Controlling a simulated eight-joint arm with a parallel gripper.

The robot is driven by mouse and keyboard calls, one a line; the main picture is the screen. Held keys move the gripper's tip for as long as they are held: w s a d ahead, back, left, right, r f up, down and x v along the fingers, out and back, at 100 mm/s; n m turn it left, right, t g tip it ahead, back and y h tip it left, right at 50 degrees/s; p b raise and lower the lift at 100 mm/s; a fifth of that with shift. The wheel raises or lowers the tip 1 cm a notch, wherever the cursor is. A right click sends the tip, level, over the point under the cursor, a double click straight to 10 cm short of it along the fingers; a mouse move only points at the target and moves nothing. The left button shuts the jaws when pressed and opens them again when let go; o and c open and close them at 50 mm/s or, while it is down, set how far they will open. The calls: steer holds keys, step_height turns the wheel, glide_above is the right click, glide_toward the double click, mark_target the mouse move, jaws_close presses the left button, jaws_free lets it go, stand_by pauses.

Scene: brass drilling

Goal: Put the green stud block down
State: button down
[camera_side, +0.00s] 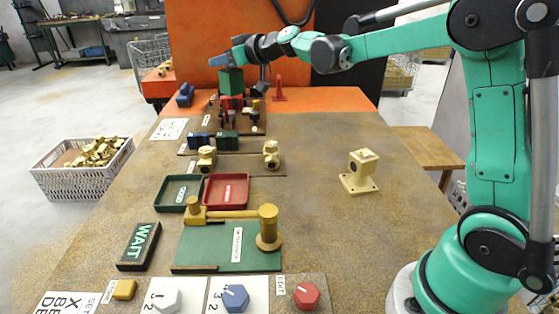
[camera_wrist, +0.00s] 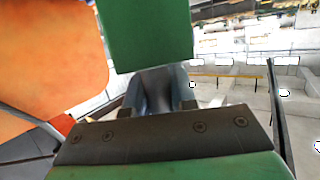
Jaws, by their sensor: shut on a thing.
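A green block (camera_side: 231,82), which I take for the green stud block, is at my gripper (camera_side: 222,62) near the far end of the table. It also fills the top middle of the wrist view (camera_wrist: 148,35), just beyond the bluish-grey fingers (camera_wrist: 158,92). My gripper is shut on it. In the side view it is just above a red fixture (camera_side: 232,102) on a brown board; I cannot tell whether they touch. Any studs on it are not clear. Another dark green block (camera_side: 227,141) stands on a nearer board beside a blue block (camera_side: 199,140).
A small red cone (camera_side: 279,90) stands right of the held block. Nearer are green (camera_side: 178,193) and red (camera_side: 227,190) trays, cream fittings (camera_side: 271,154) and a flanged cream casting (camera_side: 360,172). The table's right middle is mostly clear. A black WAIT sign (camera_side: 139,246) lies front left.

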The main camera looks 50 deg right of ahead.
step_height(320, 180, down, 19)
steer(key=shift+f, duration=0.1)
stand_by(0.4)
steer(key=shift+f, duration=0.1)
steer(key=c, duration=0.7)
jaws_free()
